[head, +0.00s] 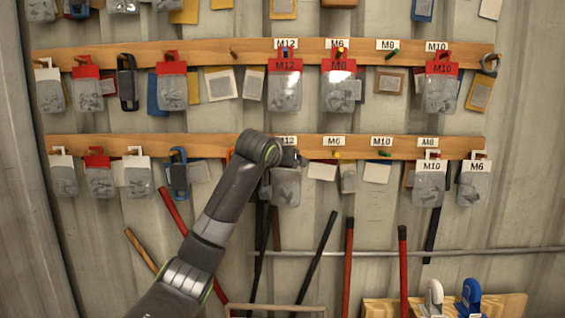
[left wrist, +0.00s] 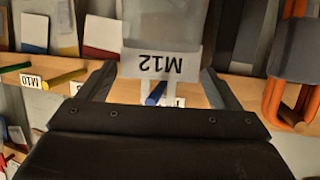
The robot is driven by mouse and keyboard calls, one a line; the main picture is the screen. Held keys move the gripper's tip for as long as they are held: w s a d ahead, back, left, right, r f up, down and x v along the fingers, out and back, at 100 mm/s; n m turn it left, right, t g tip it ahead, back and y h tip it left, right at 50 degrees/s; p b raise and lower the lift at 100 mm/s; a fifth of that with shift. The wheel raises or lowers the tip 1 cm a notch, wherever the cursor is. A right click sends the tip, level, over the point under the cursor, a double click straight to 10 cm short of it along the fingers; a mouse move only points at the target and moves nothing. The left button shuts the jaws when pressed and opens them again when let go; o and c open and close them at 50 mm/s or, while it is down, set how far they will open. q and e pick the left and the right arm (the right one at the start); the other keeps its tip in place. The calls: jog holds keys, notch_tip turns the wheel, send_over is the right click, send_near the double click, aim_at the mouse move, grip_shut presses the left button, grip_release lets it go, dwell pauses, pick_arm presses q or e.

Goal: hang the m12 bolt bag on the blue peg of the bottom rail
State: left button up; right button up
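The m12 bolt bag (head: 285,188) is at the bottom rail (head: 360,147), under its M12 sign; my arm hides its top in the head view. In the left wrist view, which is upside down, its white M12 header (left wrist: 160,66) lies between the fingers of my left gripper (left wrist: 160,80). My right gripper is not in view.
A yellow peg (head: 337,155) and a green peg (head: 385,153) stand to the right. White M10 (head: 430,182) and M6 (head: 474,184) bags hang further right. An orange carabiner (left wrist: 290,85) is close beside the gripper. A red M12 bag (head: 285,90) hangs above.

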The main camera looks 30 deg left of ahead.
pick_arm(q)
jog(key=shift+o, duration=1.2)
jog(key=b+v, duration=0.5)
jog(key=v, duration=1.2)
jog(key=shift+s+d, duration=0.15)
jog(key=shift+s, duration=0.05)
